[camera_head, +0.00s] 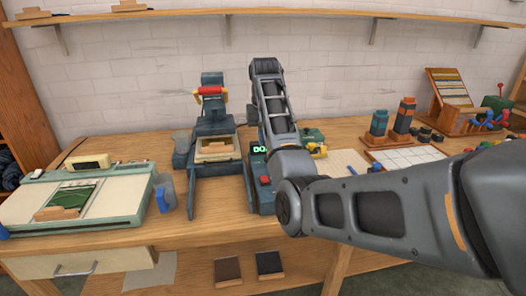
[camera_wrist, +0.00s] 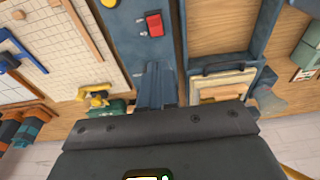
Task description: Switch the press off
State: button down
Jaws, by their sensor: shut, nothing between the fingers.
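The press (camera_head: 212,112) is a blue-grey machine with a red handle, standing on the bench left of my arm. Beside it is a blue-grey control box (camera_head: 262,200) with a red switch (camera_head: 265,180) and a green lit readout (camera_head: 259,149), partly hidden by my arm. In the wrist view the red switch (camera_wrist: 154,25) sits on the blue-grey panel, with a small white part at its edge. My gripper (camera_wrist: 156,66) is shut and empty, its fingers over the panel, pointing toward the switch but apart from it in the picture. My arm hides the gripper in the head view.
The press frame with a pale wooden block (camera_wrist: 222,86) lies close right of my fingers in the wrist view. A yellow part (camera_wrist: 93,98) is to their left. A cutting machine (camera_head: 80,205) stands at the bench's left; dark posts (camera_head: 403,116) stand at right.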

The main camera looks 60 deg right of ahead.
jog(key=p, duration=0.1)
send_over(263, 179)
notch_tip(263, 179, down, 8)
jog(key=shift+w+d+f, duration=0.1)
jog(key=shift+w, duration=0.05)
jog(key=f, duration=0.2)
jog(key=f+p, duration=0.1)
jog(key=shift+s+a, duration=0.3)
jog(key=shift+a, duration=0.05)
jog(key=shift+s+a+f, duration=0.1)
jog(key=shift+a+f, duration=0.05)
jog(key=shift+f, duration=0.4)
